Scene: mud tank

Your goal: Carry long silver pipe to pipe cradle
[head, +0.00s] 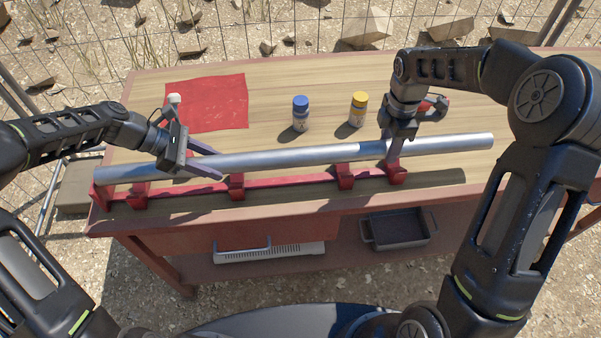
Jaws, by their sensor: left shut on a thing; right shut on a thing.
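The long silver pipe (290,156) lies lengthwise above the red pipe cradle (290,184), a rail with several upright brackets along the front of the table. The pipe's right end extends well past the cradle's last bracket. I cannot tell whether the pipe touches the brackets. My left gripper (208,160) is shut on the pipe toward its left end, with one finger behind it and one in front. My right gripper (391,153) comes down from above and is shut on the pipe over the rightmost bracket; its fingertips are partly hidden.
On the wooden table (270,90) behind the pipe stand a blue-capped bottle (300,115) and a yellow-capped bottle (358,110), close to my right gripper. A red cloth (215,103) lies at the back left. A dark tray (398,230) sits on the shelf below.

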